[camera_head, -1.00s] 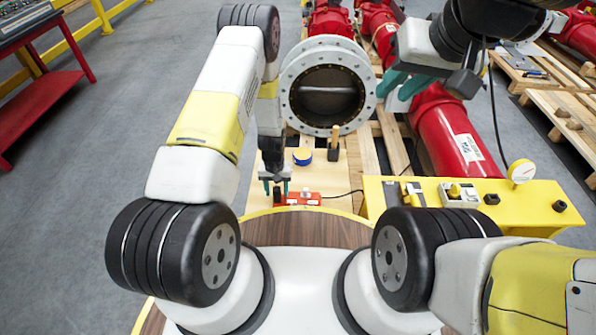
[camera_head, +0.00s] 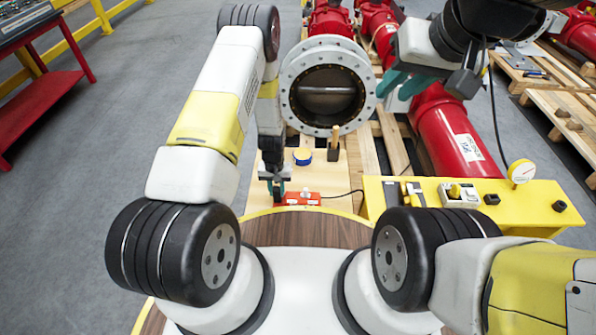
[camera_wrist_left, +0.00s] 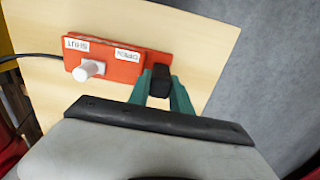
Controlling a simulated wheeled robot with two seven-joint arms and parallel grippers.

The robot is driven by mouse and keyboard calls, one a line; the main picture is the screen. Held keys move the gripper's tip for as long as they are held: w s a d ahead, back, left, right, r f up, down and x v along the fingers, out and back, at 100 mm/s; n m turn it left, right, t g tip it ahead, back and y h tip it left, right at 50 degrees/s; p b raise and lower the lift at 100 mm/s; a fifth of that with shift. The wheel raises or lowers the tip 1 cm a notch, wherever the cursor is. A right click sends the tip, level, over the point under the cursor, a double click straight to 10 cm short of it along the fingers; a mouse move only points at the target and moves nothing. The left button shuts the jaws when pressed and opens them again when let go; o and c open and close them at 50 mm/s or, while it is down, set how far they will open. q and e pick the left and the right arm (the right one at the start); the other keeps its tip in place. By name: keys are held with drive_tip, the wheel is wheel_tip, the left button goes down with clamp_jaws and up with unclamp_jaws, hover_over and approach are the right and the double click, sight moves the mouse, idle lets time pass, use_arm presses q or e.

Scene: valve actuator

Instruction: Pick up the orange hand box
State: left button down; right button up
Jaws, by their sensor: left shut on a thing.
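The orange hand box (camera_head: 301,198) lies on the light wooden board near the front. In the left wrist view the box (camera_wrist_left: 105,60) shows a white knob (camera_wrist_left: 88,69) and two white labels, with a cable at its left end. A black part (camera_wrist_left: 160,80) sits at its right end. My left gripper (camera_head: 278,190) reaches down at the box's left end in the head view. Its teal fingers (camera_wrist_left: 162,88) are shut on the black part in the left wrist view. My right gripper (camera_head: 401,84) is raised beside the red pipe, its teal fingers apart and empty.
A large flanged pipe (camera_head: 328,88) is further back. A yellow panel (camera_head: 450,208) with a gauge stands to the right.

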idle(0.8)
use_arm(q)
wheel_tip(320, 180, up, 9)
drive_tip(key=shift+f, duration=4.15)
drive_tip(key=shift+f, duration=0.35)
drive_tip(key=shift+f, duration=0.15)
